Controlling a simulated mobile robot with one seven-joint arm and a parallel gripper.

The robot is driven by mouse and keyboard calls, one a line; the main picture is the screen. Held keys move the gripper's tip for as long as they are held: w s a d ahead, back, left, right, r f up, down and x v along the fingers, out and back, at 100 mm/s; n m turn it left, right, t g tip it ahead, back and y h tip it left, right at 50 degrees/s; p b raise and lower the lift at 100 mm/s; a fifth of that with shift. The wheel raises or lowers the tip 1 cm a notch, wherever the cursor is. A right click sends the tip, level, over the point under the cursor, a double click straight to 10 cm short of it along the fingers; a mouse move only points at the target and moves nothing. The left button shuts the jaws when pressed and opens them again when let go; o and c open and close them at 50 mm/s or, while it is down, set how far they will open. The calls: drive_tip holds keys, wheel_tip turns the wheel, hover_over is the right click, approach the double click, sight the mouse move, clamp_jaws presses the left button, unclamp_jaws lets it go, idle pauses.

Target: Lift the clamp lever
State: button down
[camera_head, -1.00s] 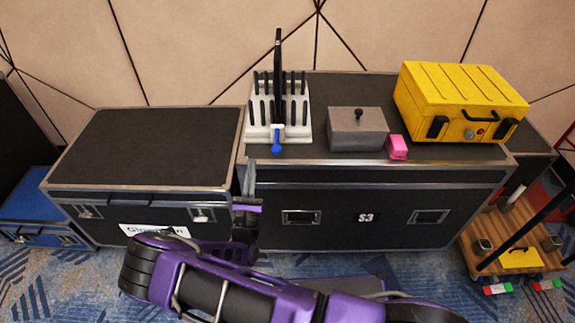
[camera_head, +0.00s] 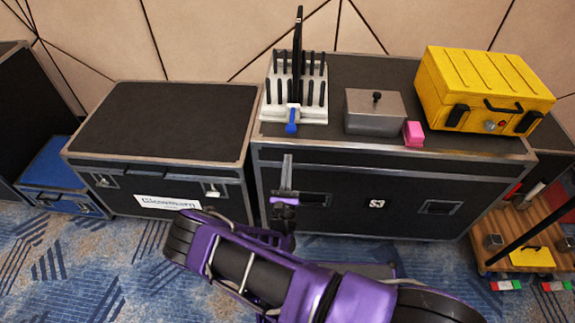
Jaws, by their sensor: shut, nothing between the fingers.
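A blue clamp lever (camera_head: 291,126) hangs at the front of a white rack (camera_head: 312,116) with several black upright pegs and a thin black panel standing in it. The rack stands on the left part of the black flight case marked S3 (camera_head: 345,153). My gripper (camera_head: 287,158) is shut and empty, with its grey fingers pointing up in the picture. Its tips appear just below the lever, in front of the case's front face, with a visible gap between them. The lever is not hidden.
On the same case are a grey lidded box (camera_head: 374,114), a pink block (camera_head: 413,134) and a yellow case (camera_head: 484,88). A lower black case (camera_head: 165,120) with a bare top stands to the left. A wooden cart (camera_head: 520,245) stands at right.

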sight(289, 142)
drive_tip(key=x, duration=0.6)
drive_tip(key=shift+w+r, duration=0.2)
drive_tip(key=shift+w, duration=0.15)
drive_tip(key=shift+s+a+r+p, duration=0.1)
drive_tip(key=shift+r+p, duration=0.15)
drive_tip(key=shift+p, duration=0.05)
drive_tip(key=shift+s+g, duration=0.1)
drive_tip(key=shift+g, duration=0.2)
